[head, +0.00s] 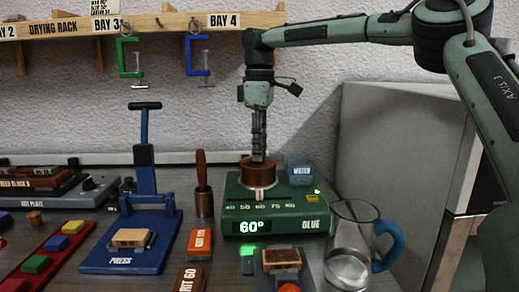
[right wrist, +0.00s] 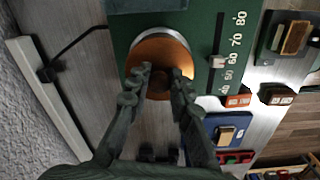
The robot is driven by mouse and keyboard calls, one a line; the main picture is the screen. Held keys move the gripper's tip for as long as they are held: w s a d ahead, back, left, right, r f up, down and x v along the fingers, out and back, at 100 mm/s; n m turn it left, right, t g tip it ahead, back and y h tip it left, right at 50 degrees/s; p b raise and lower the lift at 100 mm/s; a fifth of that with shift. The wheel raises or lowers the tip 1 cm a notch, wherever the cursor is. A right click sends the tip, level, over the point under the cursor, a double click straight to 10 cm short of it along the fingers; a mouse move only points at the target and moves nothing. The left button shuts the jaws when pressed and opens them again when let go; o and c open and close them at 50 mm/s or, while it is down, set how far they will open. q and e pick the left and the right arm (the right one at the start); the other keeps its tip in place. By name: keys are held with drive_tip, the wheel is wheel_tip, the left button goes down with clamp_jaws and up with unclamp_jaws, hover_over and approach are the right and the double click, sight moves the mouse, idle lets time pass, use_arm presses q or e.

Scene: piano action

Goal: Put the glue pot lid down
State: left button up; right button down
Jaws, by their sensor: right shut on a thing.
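My right gripper (head: 258,155) points straight down over the green glue warmer (head: 276,209), whose display reads 60°. It is shut on the glue pot lid (head: 249,162), a round copper-coloured disc. In the right wrist view the fingers (right wrist: 161,72) close around the dark knob at the middle of the lid (right wrist: 160,47). A pale silver ring shows around the lid's edge. The lid is at the top of the pot well; I cannot tell whether it rests there or hangs slightly above. The pot below is mostly hidden. My left gripper is not in view.
A blue-grey water box (head: 300,169) stands right behind the warmer. A glass mug (head: 351,245) with a blue handle is at front right. A copper cup (head: 204,203) with a brush and the blue press (head: 138,213) are left. Clamps hang from the drying rack (head: 70,29).

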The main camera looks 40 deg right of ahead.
drive_tip(key=shift+s+a+f, duration=0.1)
drive_tip(key=shift+s+f, duration=0.05)
drive_tip(key=shift+f, duration=0.35)
drive_tip(key=shift+s+f, duration=0.15)
drive_tip(key=shift+f, duration=0.3)
drive_tip(key=c, duration=1.5)
unclamp_jaws()
drive_tip(key=shift+o, duration=0.7)
drive_tip(key=shift+w+f, duration=0.2)
drive_tip(key=shift+r, duration=0.15)
